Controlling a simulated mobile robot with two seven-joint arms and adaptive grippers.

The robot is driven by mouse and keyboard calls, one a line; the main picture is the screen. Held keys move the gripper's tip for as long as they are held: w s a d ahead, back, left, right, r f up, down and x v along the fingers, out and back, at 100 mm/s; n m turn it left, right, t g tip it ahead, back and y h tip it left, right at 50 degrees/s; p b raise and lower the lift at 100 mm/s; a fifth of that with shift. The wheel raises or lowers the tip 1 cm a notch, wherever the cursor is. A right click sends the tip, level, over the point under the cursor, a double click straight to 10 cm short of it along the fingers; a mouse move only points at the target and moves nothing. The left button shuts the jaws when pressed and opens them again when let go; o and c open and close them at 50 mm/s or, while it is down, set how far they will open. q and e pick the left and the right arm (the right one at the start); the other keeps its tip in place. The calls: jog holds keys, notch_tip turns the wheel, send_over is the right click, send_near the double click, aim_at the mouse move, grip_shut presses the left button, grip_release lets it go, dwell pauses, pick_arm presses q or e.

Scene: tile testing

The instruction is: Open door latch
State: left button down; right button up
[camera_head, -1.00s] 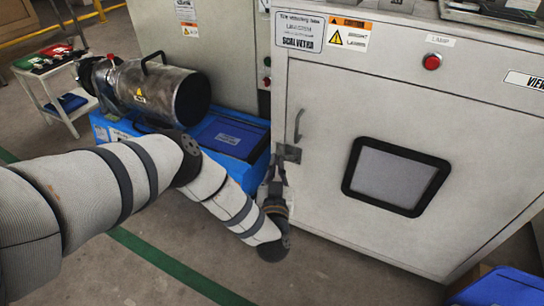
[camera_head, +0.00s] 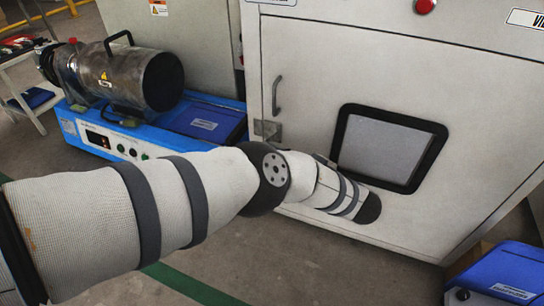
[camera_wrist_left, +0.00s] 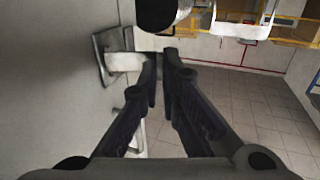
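The grey metal door latch (camera_head: 267,130) is on the left edge of the pale cabinet door (camera_head: 330,75), below a vertical grey handle (camera_head: 277,95). In the left wrist view the latch (camera_wrist_left: 122,61) sticks out from the pale panel, close to the tip of the left-hand finger. Whether they touch I cannot tell. My left gripper (camera_wrist_left: 161,60) shows two dark fingers with a narrow gap between them, and nothing is visibly held. In the head view my left arm hides that gripper. My right gripper is in neither view.
A blue-based machine with a metal cylinder (camera_head: 145,80) stands left of the cabinet. The door has a dark-framed window (camera_head: 388,148). A blue box (camera_head: 505,270) is at the lower right. Open floor (camera_head: 300,270) lies in front of the cabinet.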

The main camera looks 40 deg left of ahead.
pick_arm(q)
jog(key=shift+w+d+f+n+g+b, duration=0.15)
jog(key=shift+d+n+g+b, duration=0.1)
jog(key=shift+n+g+b, duration=0.25)
dwell(0.3)
jog(key=c, duration=1.8)
grip_release()
